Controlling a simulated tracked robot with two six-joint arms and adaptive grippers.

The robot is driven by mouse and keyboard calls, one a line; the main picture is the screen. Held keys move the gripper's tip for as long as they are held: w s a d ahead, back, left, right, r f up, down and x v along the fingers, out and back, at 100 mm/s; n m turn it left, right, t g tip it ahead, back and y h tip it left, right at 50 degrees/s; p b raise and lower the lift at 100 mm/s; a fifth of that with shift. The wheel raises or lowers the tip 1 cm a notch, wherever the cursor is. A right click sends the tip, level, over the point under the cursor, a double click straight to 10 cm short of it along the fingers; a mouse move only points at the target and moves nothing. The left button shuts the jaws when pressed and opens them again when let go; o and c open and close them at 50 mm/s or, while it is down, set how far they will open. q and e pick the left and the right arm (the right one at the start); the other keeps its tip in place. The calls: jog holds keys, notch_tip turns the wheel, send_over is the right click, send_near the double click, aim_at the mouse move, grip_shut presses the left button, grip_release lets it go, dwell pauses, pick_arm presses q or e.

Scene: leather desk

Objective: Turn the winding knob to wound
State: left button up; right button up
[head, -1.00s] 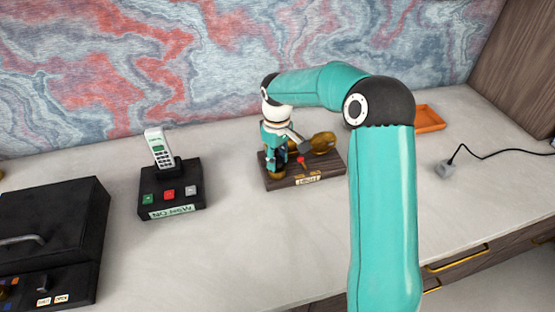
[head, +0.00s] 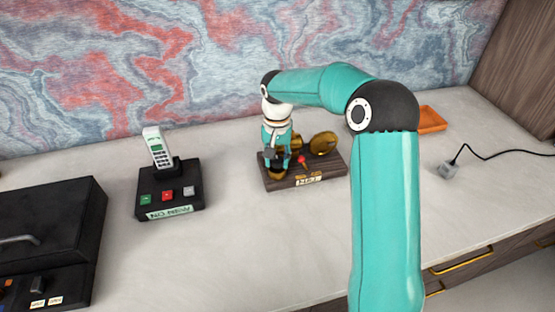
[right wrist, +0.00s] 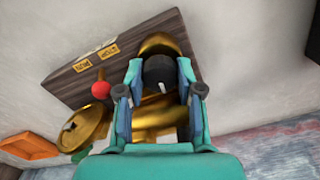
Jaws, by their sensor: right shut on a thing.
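The wooden base (head: 327,171) stands on the desk and carries brass parts, with a brass disc (head: 323,143) on its right. In the right wrist view, a dark round knob (right wrist: 158,72) with a pale mark sits among the brass parts; I take it for the winding knob. My right gripper (right wrist: 160,88) has its fingers on both sides of this knob and is shut on it. In the head view, my right gripper (head: 278,158) points down over the base's left part and hides the knob. A red ball (right wrist: 101,90) sits beside the knob. My left gripper is out of view.
A black phone stand (head: 170,199) with coloured buttons and a black case (head: 50,220) stand to the left. An orange tray (head: 432,119) and a grey box with a cable (head: 448,170) are to the right. The desk before the base is clear.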

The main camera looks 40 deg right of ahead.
aim_at(277, 159)
jog(key=m, duration=0.5)
jog(key=shift+w+r+m+b, duration=0.1)
jog(key=shift+m+b, duration=0.3)
jog(key=m, duration=0.4)
jog(key=shift+d+m+b, duration=0.1)
jog(key=shift+m+b, duration=0.2)
jog(key=o, duration=1.2)
jog(key=shift+c, duration=0.2)
jog(key=shift+r, duration=3.9)
